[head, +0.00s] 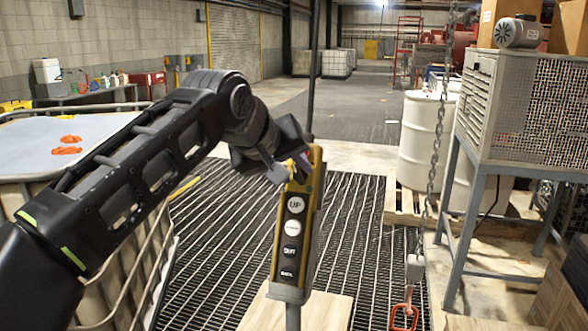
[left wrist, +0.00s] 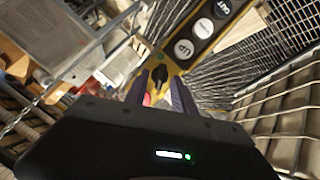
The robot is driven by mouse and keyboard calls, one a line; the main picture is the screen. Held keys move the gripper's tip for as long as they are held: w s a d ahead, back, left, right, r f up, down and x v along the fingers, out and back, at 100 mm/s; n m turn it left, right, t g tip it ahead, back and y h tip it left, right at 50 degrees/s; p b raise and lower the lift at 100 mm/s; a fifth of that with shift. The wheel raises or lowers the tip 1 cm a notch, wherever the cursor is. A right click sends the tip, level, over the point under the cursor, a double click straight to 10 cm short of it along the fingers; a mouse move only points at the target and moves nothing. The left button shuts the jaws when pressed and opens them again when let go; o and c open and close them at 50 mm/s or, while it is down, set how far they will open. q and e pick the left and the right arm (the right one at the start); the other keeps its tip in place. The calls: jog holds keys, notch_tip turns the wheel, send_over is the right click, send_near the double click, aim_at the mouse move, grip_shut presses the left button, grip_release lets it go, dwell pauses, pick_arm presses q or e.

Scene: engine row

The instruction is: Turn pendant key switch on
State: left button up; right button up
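The yellow pendant (head: 315,215) hangs upright in the head view, with a column of round buttons, the top one marked UP. My left gripper (head: 287,172) is at its upper end and covers part of it. In the left wrist view the pendant (left wrist: 215,35) runs to the upper right. A dark key switch knob (left wrist: 159,74) shows on its yellow end. The two fingers of my left gripper (left wrist: 163,84) are apart, one on each side of the knob, with visible gaps. I cannot tell how deep they reach. My right gripper is not in view.
A hanging chain (head: 438,150) with an orange hook (head: 404,315) is right of the pendant. A caged machine on a stand (head: 530,110) and white drums (head: 425,140) stand further right. A tank in a metal cage (head: 95,125) is at left. Dark floor grating lies below.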

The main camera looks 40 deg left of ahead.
pick_arm(q)
jog(key=shift+w+f, duration=0.25)
jog(key=shift+w, duration=0.1)
jog(key=shift+c, duration=0.3)
grip_shut()
